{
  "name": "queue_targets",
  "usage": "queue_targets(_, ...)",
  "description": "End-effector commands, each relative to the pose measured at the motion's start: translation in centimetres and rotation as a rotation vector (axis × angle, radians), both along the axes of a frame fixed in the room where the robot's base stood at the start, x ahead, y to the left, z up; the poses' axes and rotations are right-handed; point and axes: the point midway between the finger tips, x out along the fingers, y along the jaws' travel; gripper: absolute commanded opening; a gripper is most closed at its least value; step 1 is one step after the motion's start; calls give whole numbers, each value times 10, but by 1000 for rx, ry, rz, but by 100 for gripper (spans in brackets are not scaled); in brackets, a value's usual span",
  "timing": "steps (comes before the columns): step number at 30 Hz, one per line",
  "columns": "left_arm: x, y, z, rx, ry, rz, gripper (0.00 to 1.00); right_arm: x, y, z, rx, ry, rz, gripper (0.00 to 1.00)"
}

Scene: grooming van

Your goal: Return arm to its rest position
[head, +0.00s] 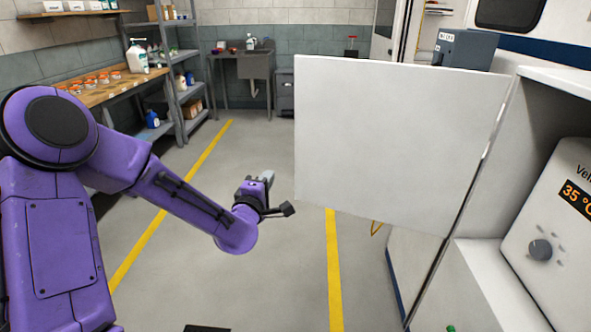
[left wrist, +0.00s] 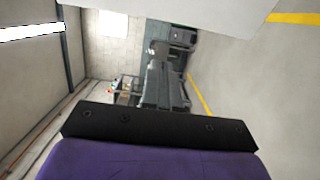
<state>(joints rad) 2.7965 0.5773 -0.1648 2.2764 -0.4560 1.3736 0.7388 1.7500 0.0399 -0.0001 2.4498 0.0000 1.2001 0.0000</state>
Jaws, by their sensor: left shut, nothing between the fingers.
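My left arm, purple, comes in from the left in the head view and reaches out over the bare floor. Its gripper (head: 267,178) is shut and empty, pointing away, a little left of the open white cabinet door (head: 395,140) and apart from it in the picture. In the left wrist view the black and purple wrist housing fills the bottom and the fingertips do not show. The white panel at the top of that view (left wrist: 205,12) appears to be the same door. My right gripper is not in view.
A white device with a 35 °C display (head: 562,225) stands in the open compartment at the right. A wooden bench (head: 110,92) and grey shelves (head: 190,95) line the left. A sink (head: 254,66) stands at the back. The floor between the yellow lines is clear.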

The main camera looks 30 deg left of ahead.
Motion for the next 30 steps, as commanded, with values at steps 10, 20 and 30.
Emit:
queue_targets(10, -5, 1, -10, 158, 106, 12, 0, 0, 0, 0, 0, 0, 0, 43)
queue_targets(20, -99, -55, -213, 675, 850, -229, 0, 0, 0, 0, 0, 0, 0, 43)
queue_targets(30, -300, -95, -363, 849, 1413, -624, 0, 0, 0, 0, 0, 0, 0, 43)
